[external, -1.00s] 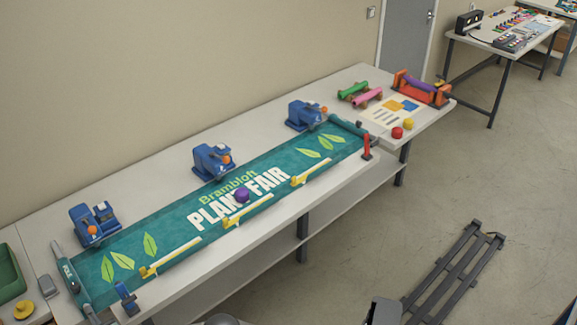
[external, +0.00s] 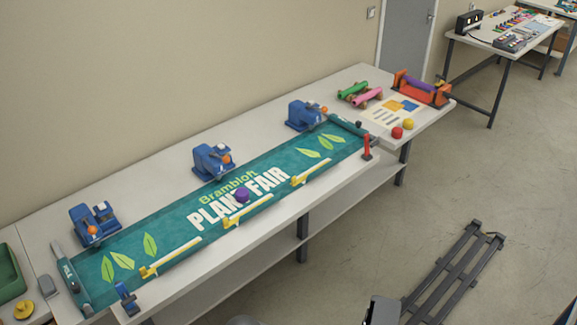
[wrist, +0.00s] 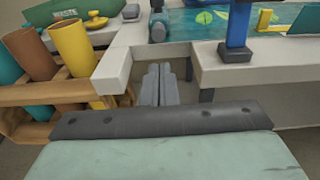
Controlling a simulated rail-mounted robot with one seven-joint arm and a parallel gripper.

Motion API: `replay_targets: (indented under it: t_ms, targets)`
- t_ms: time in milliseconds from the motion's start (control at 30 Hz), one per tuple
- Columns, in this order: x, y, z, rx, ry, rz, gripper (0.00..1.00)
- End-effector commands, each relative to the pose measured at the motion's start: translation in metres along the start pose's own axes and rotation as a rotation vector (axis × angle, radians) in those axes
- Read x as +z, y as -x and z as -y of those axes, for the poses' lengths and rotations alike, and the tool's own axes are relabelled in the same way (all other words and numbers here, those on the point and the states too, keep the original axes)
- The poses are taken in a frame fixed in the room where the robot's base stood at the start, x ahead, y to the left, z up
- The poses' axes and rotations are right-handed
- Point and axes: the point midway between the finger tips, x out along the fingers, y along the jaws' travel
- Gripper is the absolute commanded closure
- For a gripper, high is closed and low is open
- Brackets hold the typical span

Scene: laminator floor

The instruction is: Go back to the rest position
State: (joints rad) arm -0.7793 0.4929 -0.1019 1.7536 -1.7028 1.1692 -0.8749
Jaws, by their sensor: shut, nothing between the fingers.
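My gripper (wrist: 158,84) shows in the wrist view as two grey fingers side by side, shut and empty, in front of the bench's edge. I do not make it out in the external view. The long bench (external: 190,302) carries a teal Plant Fair banner (external: 125,245), also at the top of the wrist view (wrist: 200,24). A purple round object (external: 242,195) sits on the banner, and yellow bars (external: 172,257) lie along its front edge.
Blue devices (external: 212,160) stand along the bench's back. A blue post (wrist: 236,35) rises near its front. A wooden crate (wrist: 85,112) with upright tubes (wrist: 72,50) is at the wrist view's left. Dark rails (external: 455,265) lie on open floor.

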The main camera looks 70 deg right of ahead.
Motion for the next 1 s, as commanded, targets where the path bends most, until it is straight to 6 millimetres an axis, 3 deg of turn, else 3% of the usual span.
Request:
replay_targets:
  t_ms: [67,167,267,333,467,500,600,700,800,1000]
  targets:
    - [0.009,-0.002,0.015,-0.033,-0.035,-0.026,1.0]
    - [0.021,-0.01,0.059,-0.131,-0.146,-0.11,1.0]
    - [0.036,-0.012,0.129,-0.301,-0.342,-0.233,1.0]
    - [0.044,-0.003,0.183,-0.452,-0.519,-0.323,1.0]
    - [0.053,0.039,0.274,-0.775,-0.898,-0.461,1.0]
    - [0.056,0.059,0.299,-0.889,-1.029,-0.492,1.0]
    - [0.062,0.113,0.343,-1.181,-1.368,-0.54,1.0]
    - [0.067,0.16,0.363,-1.437,-1.658,-0.542,1.0]
    - [0.069,0.193,0.369,-1.629,-1.867,-0.523,1.0]
    - [0.068,0.217,0.368,-1.794,-2.042,-0.495,1.0]
